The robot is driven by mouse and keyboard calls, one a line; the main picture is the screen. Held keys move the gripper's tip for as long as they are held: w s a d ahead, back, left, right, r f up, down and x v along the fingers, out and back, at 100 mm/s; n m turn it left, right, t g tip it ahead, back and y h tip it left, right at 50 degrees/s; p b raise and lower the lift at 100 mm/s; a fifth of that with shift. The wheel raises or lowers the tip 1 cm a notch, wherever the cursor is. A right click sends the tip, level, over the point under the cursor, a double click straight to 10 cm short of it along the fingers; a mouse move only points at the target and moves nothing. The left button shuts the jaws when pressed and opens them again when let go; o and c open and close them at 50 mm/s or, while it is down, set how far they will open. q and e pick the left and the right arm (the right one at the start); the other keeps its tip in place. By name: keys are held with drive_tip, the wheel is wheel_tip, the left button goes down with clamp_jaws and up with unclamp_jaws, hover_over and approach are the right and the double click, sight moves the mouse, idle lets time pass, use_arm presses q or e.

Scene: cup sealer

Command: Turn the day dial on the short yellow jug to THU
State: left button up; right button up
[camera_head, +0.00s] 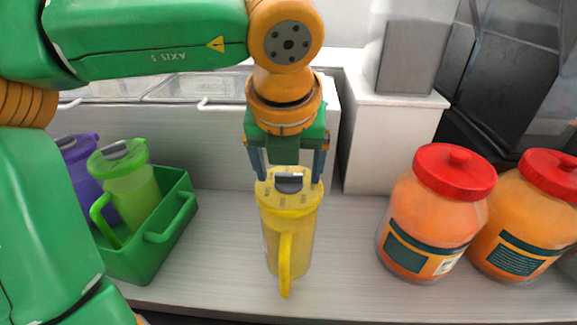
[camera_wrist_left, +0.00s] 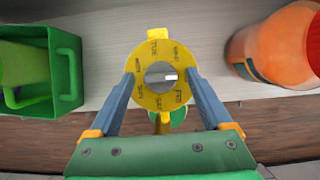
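The yellow jug (camera_head: 288,228) stands upright on the counter, its handle toward me. On its yellow lid is a grey dial (camera_head: 288,183) with a ring of day labels; in the left wrist view the dial (camera_wrist_left: 160,76) has a white mark toward the right of the picture. TUE reads near the top, FRI at lower right, SAT at the bottom; THU is not readable, and the right-hand finger covers part of that side. My left gripper (camera_head: 290,179) points down over the lid, its open fingers on either side of the dial with gaps to it. My right gripper is out of view.
A green caddy (camera_head: 180,225) at left holds a green jug (camera_head: 130,185) and a purple jug (camera_head: 77,152). Two orange jars with red lids (camera_head: 455,170) stand at right. A white cabinet wall (camera_head: 225,150) is behind. Counter beside the yellow jug is clear.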

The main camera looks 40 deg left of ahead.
sight(287, 200)
use_arm(q)
drive_tip(key=p+v, duration=0.1)
drive_tip(key=v, duration=0.6)
idle(0.4)
